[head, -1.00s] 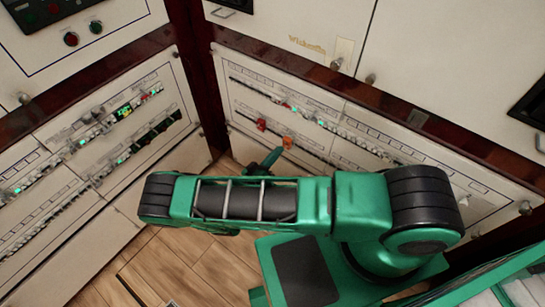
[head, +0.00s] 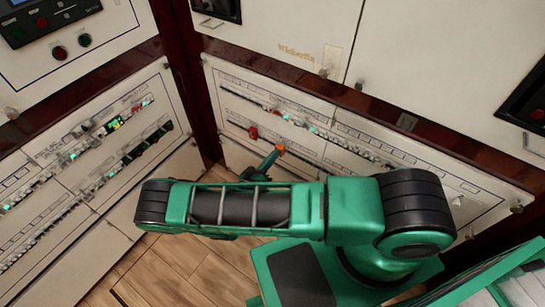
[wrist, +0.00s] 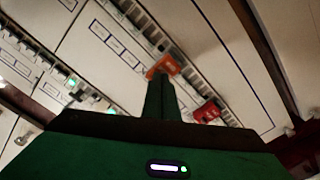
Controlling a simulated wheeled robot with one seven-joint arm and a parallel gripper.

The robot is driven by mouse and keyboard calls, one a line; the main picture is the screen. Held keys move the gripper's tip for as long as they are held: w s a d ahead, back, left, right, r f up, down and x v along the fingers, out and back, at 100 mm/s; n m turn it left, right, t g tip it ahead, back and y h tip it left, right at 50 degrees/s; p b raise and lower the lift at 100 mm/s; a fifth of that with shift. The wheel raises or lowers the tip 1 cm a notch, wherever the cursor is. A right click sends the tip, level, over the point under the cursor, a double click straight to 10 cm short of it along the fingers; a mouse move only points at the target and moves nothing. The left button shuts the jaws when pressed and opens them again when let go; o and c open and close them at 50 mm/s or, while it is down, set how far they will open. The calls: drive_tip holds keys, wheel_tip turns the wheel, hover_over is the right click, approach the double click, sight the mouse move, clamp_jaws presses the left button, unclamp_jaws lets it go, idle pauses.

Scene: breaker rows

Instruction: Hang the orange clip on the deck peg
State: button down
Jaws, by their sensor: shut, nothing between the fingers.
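The orange clip (head: 281,149) is small in the head view, at the lower breaker row of the right-hand panel. It also shows in the wrist view (wrist: 164,67), just beyond the fingertips. My gripper (head: 274,157) points at this row, and its tips are right by the clip. In the wrist view my gripper (wrist: 160,82) has its fingers together with nothing held between them. Whether the tips touch the clip I cannot tell. The fingers hide part of the clip's near side. I cannot make out the deck peg in either view.
A red clip (head: 253,132) sits on the same row, left of the orange one; it also shows in the wrist view (wrist: 207,111). Breaker panels (head: 90,165) stand at left, meeting the right-hand panel at a dark red post (head: 188,80). Wooden floor (head: 165,270) lies open at lower left.

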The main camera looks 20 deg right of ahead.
drive_tip(key=v, duration=1.3)
drive_tip(key=shift+a, duration=0.2)
drive_tip(key=shift+d, duration=0.1)
drive_tip(key=x, duration=1.3)
drive_tip(key=shift+d, duration=0.2)
idle(0.3)
drive_tip(key=shift+a, duration=0.1)
drive_tip(key=v, duration=1.3)
drive_tip(key=shift+a, duration=0.2)
idle(0.5)
